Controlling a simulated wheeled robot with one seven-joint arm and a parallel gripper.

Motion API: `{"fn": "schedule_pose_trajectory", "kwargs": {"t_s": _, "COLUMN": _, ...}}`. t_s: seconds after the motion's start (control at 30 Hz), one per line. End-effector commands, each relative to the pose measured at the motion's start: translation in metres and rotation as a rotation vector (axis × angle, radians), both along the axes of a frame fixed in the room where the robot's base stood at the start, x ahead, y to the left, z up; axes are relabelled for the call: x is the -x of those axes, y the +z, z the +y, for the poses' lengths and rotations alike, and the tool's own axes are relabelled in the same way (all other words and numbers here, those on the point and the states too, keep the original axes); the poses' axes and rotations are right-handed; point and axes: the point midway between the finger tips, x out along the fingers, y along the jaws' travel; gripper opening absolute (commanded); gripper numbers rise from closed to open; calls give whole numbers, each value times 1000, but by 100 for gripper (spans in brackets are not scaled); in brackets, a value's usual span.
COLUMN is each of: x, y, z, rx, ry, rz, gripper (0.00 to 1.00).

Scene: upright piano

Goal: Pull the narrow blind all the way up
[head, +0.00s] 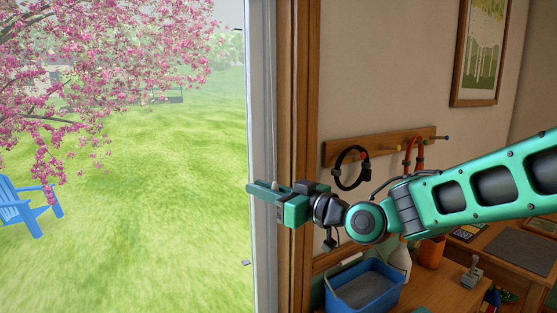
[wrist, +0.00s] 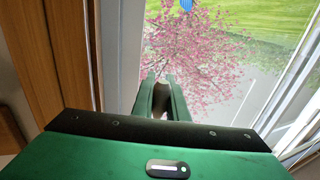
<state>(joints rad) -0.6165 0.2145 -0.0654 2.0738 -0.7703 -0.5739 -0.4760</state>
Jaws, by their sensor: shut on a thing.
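My green gripper (head: 250,187) reaches left across the window's right edge. In the wrist view its two fingers (wrist: 161,84) are close together on a small brownish piece (wrist: 160,101), which looks like a pull knob. The fingers hide most of this piece, and I cannot make out a cord leading from it. The window (head: 150,190) shows clear glass with no blind fabric across the visible part. The narrow blind itself does not show in either view.
Below are a blue bin (head: 366,288), a spray bottle (head: 401,258) and an orange cup (head: 432,250) on a wooden desk.

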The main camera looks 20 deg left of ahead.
Motion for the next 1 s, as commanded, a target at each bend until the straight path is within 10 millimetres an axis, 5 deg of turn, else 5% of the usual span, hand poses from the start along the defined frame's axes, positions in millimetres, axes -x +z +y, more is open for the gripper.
{"fn": "schedule_pose_trajectory", "kwargs": {"t_s": 0.7, "x": 1, "y": -85, "z": 0, "rx": 3, "ry": 1, "rz": 5, "gripper": 0}}
{"fn": "schedule_pose_trajectory", "kwargs": {"t_s": 1.0, "x": 0, "y": -91, "z": 0, "rx": 1, "ry": 0, "rz": 2, "gripper": 0}}
